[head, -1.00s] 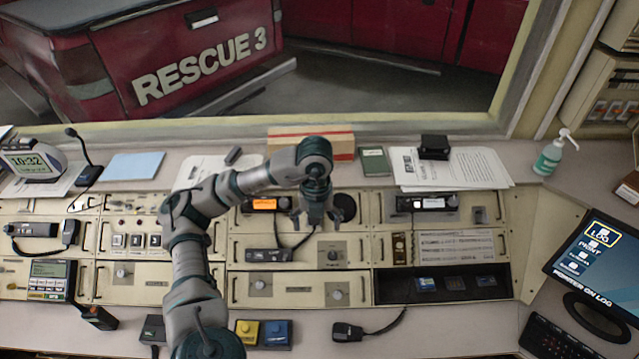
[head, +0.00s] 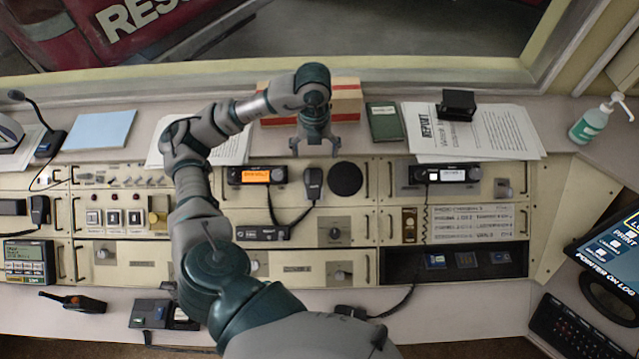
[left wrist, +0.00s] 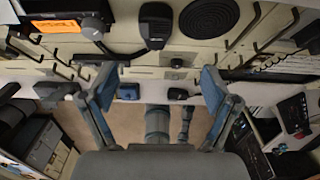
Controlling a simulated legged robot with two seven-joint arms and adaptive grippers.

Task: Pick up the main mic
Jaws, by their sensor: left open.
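A black hand mic (head: 313,182) with a cord sits on the console face, just right of the radio with the orange display (head: 257,175). I take it to be the main mic; no label on it is readable. My left gripper (head: 316,147) is open and empty, just beyond the mic's top end in the head view, its fingers pointing toward the mic. In the left wrist view the mic (left wrist: 156,26) shows upright at the top middle, ahead of the open left gripper (left wrist: 155,88) and between its fingers' lines, apart from both. My right gripper is not in view.
A round speaker grille (head: 346,179) lies right of the mic. Another hand mic (head: 350,312) lies near the front edge. A gooseneck mic (head: 48,142) stands at left.

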